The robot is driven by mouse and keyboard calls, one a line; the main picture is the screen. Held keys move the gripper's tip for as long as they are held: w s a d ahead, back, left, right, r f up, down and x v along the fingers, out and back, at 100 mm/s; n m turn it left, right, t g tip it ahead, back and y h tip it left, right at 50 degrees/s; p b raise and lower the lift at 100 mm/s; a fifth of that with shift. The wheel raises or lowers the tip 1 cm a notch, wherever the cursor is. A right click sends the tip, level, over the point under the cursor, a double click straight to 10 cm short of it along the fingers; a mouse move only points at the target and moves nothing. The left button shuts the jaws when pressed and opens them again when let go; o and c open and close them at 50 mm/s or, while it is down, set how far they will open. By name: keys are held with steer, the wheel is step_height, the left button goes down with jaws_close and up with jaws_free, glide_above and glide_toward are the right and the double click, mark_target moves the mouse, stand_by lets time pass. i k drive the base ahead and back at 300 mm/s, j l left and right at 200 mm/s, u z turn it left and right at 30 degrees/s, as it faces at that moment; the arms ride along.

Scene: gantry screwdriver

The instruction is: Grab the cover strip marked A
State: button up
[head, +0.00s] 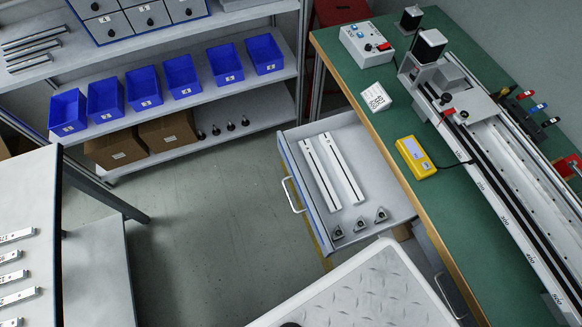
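Two long white strips lie side by side in the open drawer (375,190) under the green bench: a left strip (318,172) and a right strip (343,170). They look like the cover strips, each with a dark line along its length. They are slightly apart and run nearly parallel, from the back of the drawer towards its near end. I cannot read a letter A on either one. My gripper is not in view, so its state and its distance from the strips do not show.
Several small dark metal parts (360,225) lie at the drawer's near end. The drawer handle (292,195) juts out left. The green bench (400,120) carries a long rail unit (490,170), a yellow device (415,158) and a control box (365,45). Shelving with blue bins (182,75) stands left.

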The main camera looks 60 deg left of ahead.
mark_target(332, 202)
steer(key=j+u, duration=0.1)
steer(key=u, duration=0.3)
steer(key=k+j+u, duration=0.1)
steer(key=u, duration=0.35)
steer(key=j+u, duration=0.15)
steer(key=u, duration=0.25)
steer(key=j+u, duration=0.15)
steer(key=u, duration=0.25)
